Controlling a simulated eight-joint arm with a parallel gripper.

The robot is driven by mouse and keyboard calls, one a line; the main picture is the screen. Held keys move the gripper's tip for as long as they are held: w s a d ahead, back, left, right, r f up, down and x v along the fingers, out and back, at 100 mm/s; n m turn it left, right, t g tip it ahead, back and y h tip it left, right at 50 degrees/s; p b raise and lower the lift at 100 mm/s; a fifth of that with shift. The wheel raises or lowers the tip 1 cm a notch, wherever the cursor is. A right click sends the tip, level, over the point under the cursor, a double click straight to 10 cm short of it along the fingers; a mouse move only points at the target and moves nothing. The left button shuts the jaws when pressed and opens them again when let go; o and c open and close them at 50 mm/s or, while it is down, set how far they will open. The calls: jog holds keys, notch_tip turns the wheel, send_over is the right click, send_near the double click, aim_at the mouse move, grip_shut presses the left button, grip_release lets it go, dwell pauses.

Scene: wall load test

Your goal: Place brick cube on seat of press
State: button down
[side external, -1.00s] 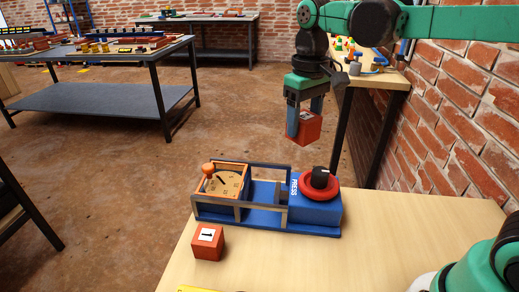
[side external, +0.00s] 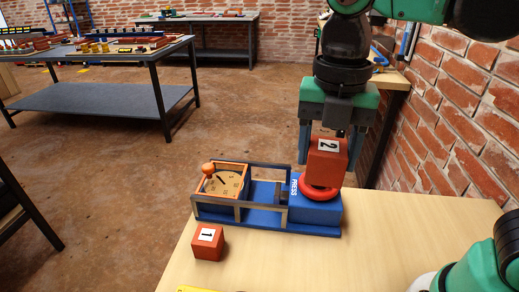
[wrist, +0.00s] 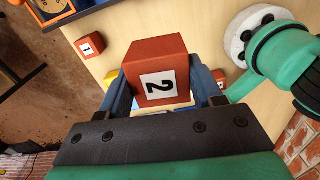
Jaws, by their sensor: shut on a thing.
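A brick-red cube marked 2 (side external: 327,160) is between the fingers of my gripper (side external: 329,145). The gripper is shut on it, pointing down. In the wrist view the cube (wrist: 157,70) sits between the blue fingers. The blue press (side external: 262,219) lies on the light wooden table, with a red ring (side external: 320,193) at its right end. The cube is over the ring in the side view and covers its upper part and the black knob there. I cannot tell whether cube and ring touch. A second brick-red cube, marked 1 (side external: 208,243), stands on the table in front of the press.
The press carries a dial (side external: 226,184) with an orange ball knob at its left, inside a metal rail frame (side external: 256,208). A brick wall (side external: 460,120) rises close on the right. Bare tabletop (side external: 390,235) lies right of the press.

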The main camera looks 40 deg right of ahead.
jog(key=shift+s+n, duration=0.2)
jog(key=shift+n, duration=0.2)
notch_tip(320, 180, down, 20)
jog(key=shift+r, duration=0.2)
dwell(0.6)
jog(key=shift+f, duration=0.1)
jog(key=shift+c, duration=0.8)
grip_release()
